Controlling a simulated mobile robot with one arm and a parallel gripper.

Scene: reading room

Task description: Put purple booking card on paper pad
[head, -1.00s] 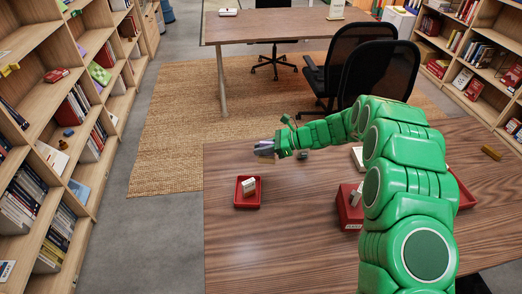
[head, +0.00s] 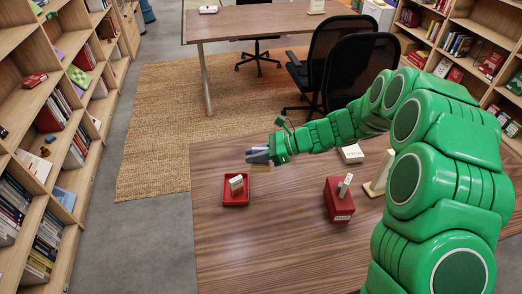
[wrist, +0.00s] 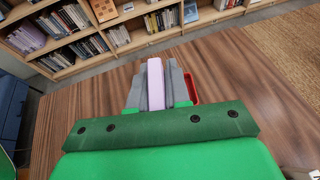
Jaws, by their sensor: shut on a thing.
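My gripper (head: 259,156) is held over the wooden table, beyond the red tray. In the wrist view, its grey fingers (wrist: 157,82) are shut on a pale purple card (wrist: 155,84), which stands upright between them. The card is too small to make out clearly in the head view. A flat white block that looks like the paper pad (head: 350,153) lies on the table to the right of my gripper, behind the red box. Nothing is seen on its visible top.
A red tray (head: 228,203) holds a small white block. A red box (head: 337,211) with a pale card in its top and a wooden stand (head: 378,186) are nearer my arm. The table's (head: 260,250) front left is clear. Bookshelves and black chairs stand beyond.

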